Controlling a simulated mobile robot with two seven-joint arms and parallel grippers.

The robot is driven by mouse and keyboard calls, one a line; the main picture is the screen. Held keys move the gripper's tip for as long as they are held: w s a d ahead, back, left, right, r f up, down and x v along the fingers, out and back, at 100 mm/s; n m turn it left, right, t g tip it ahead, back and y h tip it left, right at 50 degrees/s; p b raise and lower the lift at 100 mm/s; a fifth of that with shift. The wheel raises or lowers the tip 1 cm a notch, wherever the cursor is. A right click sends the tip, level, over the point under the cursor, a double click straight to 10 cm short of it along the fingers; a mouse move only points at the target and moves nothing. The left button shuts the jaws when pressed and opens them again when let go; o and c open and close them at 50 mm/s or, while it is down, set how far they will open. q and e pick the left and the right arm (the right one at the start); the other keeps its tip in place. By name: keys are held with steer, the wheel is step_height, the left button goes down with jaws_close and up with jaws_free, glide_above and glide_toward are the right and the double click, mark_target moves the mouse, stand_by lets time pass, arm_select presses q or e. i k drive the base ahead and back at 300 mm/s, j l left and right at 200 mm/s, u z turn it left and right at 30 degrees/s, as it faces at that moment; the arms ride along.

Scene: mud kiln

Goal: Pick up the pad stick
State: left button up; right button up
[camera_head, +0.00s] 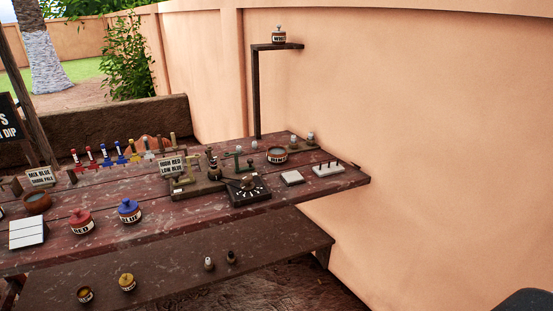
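I cannot tell for certain which thing is the pad stick. A white block (328,170) with several short upright pegs stands near the right end of the red-brown table (120,241). A flat white pad (291,178) lies just left of it. Two small pale-topped pieces (310,139) stand behind, near the table's back edge. Two small pale-and-dark pieces (208,264) stand on the lower bench. No gripper shows in the head view. A dark shape is cut off at the bottom right corner.
A dark dial box (249,190), red jar (81,221), blue jar (129,210) and white tile (27,232) stand on the table. A bowl (277,155) is at the back. A post shelf (278,46) holds a jar. The lower bench (190,278) is mostly clear.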

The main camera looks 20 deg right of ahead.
mark_target(172, 134)
steer(key=i+u, duration=0.35)
steer(key=i+l+u, duration=0.4)
steer(key=i+u, duration=0.25)
